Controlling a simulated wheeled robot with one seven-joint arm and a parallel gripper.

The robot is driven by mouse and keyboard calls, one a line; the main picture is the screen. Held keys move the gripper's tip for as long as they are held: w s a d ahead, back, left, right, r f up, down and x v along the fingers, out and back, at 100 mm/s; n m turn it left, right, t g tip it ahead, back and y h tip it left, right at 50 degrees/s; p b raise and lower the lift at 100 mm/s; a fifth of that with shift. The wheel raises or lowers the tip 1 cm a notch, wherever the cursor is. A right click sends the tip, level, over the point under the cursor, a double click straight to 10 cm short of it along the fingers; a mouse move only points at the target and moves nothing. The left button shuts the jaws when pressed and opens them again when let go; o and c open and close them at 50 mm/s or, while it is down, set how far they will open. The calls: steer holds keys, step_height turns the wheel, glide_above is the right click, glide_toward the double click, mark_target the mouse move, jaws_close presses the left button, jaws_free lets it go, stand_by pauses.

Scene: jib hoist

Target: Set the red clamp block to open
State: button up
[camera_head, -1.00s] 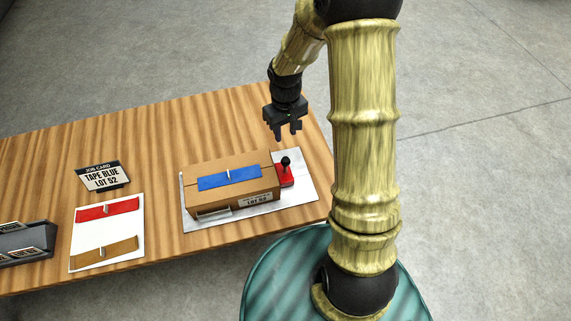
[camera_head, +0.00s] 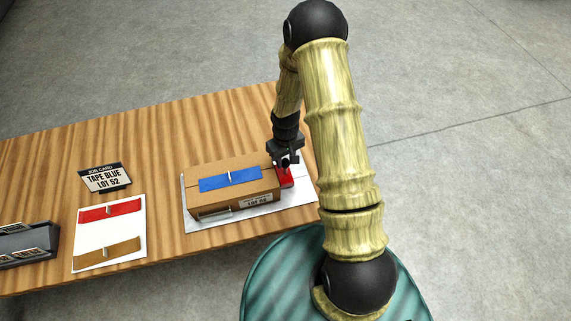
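The red clamp block (camera_head: 285,178) sits at the right end of the cardboard box on the grey plate. Its black knob, seen earlier on top, is now mostly hidden by my gripper. My gripper (camera_head: 285,161) points down right over the block, with its fingers around or just at the knob. I cannot tell whether the fingers touch the knob or whether they are closed.
The cardboard box (camera_head: 235,203) carries a blue tape strip (camera_head: 230,179) and stands on the grey plate (camera_head: 303,195). A job card (camera_head: 104,178) reads TAPE BLUE LOT 52. A white sheet (camera_head: 108,236) holds red and brown strips. A dark rack (camera_head: 25,243) stands at left.

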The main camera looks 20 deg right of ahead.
mark_target(283, 170)
steer(key=shift+f, duration=2.15)
jaws_close()
